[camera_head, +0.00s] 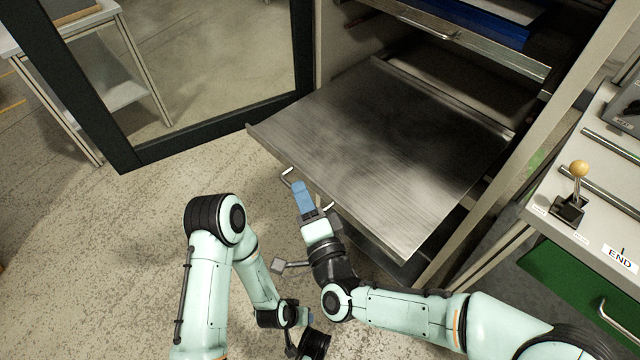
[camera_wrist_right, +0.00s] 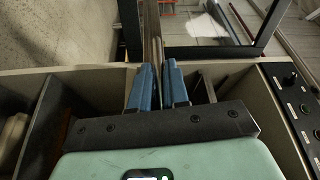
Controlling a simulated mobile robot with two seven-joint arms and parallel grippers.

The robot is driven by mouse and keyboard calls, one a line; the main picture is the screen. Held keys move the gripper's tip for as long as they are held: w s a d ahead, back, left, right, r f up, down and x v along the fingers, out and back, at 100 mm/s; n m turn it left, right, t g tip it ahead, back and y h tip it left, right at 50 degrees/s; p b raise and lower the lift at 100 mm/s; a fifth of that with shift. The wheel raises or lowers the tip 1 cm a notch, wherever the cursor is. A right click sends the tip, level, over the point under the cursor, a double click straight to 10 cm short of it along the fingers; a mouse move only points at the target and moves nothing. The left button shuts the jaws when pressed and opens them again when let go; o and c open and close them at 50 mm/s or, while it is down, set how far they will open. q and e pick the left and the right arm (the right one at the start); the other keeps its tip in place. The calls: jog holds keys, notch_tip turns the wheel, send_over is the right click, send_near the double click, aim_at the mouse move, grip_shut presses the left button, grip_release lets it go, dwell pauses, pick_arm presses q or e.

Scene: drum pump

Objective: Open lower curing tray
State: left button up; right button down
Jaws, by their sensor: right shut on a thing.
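The lower curing tray (camera_head: 390,150) is a flat brushed-metal tray, pulled well out of the cabinet and level in the head view. Its front edge faces me and carries a bar handle (camera_head: 287,175). My right gripper (camera_head: 300,190) is at that front edge, with its blue fingers shut on the handle; the fingers cover the middle of the bar. In the right wrist view the two blue fingers (camera_wrist_right: 158,85) stand close together with a thin gap between them. My left arm is folded at the lower left, clear of the tray; its fingertips cannot be made out.
An upper drawer with a metal handle (camera_head: 428,28) and a blue tray (camera_head: 470,20) sits above. A dark-framed door (camera_head: 215,120) stands open at left. A bench with a yellow-knobbed lever (camera_head: 578,170) and green drawer (camera_head: 570,295) is at right.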

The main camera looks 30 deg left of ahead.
pick_arm(q)
jog(key=shift+w+a+f, duration=0.1)
jog(key=shift+w+f, duration=0.05)
jog(key=shift+w, duration=0.1)
pick_arm(e)
jog(key=shift+s+a, duration=0.2)
jog(key=shift+s, duration=0.35)
jog(key=shift+s+a, duration=0.15)
jog(key=shift+s, duration=0.35)
jog(key=c, duration=1.2)
grip_release()
pick_arm(q)
jog(key=shift+s, duration=0.1)
